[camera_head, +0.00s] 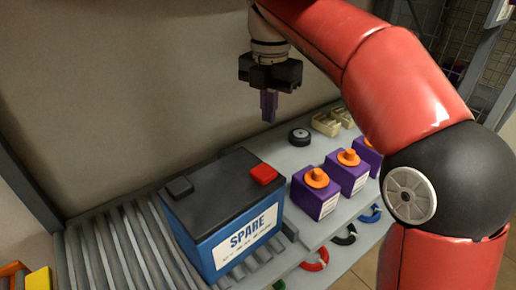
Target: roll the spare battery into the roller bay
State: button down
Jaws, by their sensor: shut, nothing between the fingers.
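The spare battery (222,225) is a blue box with a dark top, a black block and a red block on top, and a white label reading SPARE. It sits upright on the grey rollers (105,250), toward their right end. The rollers run on to the left of it. My gripper (268,118) points down with its purple fingers shut and empty. It appears above and behind the battery's right end, apart from it. The far side of the battery is hidden.
Several purple boxes with orange caps (316,192) stand on the shelf right of the battery. A black wheel (299,137) and beige trays (326,124) lie behind them. Coloured cable loops (316,262) hang below the shelf edge. A yellow block (39,279) is at the lower left.

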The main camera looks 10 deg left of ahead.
jog(key=s+a+f+b, duration=0.1)
jog(key=s+f+b, duration=0.1)
jog(key=f, duration=0.5)
jog(key=shift+s+a, duration=0.2)
jog(key=shift+s, duration=0.7)
jog(key=shift+s, duration=0.1)
